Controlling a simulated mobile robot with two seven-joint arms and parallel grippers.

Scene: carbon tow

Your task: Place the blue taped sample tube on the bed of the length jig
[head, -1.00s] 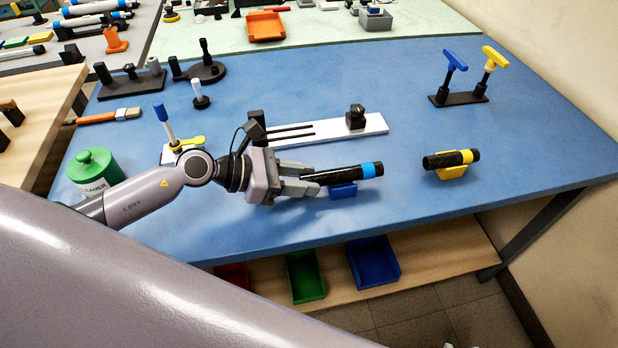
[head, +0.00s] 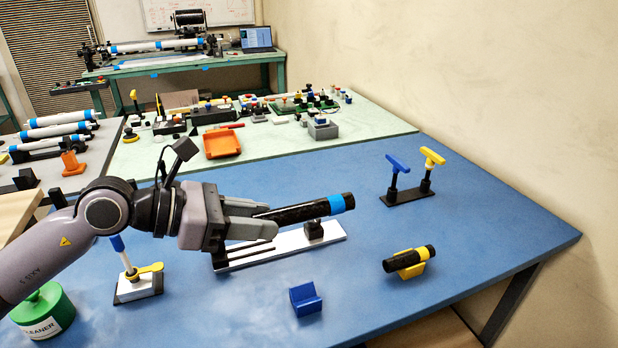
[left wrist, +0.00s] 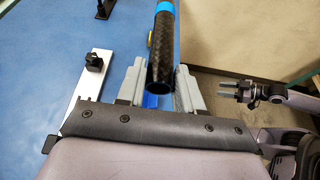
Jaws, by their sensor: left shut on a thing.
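The blue taped sample tube (head: 300,211) is black with a blue band near its right end. My left gripper (head: 255,220) is shut on its left part and holds it in the air, roughly level. The tube also shows between the fingers in the left wrist view (left wrist: 162,60). The length jig (head: 285,245) has a white bed with dark slots and a black stop block (head: 313,231). In the head view the tube overlaps the jig and hides part of it. My right gripper (left wrist: 238,90) shows small in the left wrist view, its fingers apart and empty.
The blue cradle (head: 306,299) is empty. A yellow cradle (head: 412,271) holds a yellow-taped black tube (head: 409,259). Yellow and blue T-handles (head: 408,188) stand at the back right. A green cleaner jar (head: 43,310) and a small stand (head: 138,287) are at left.

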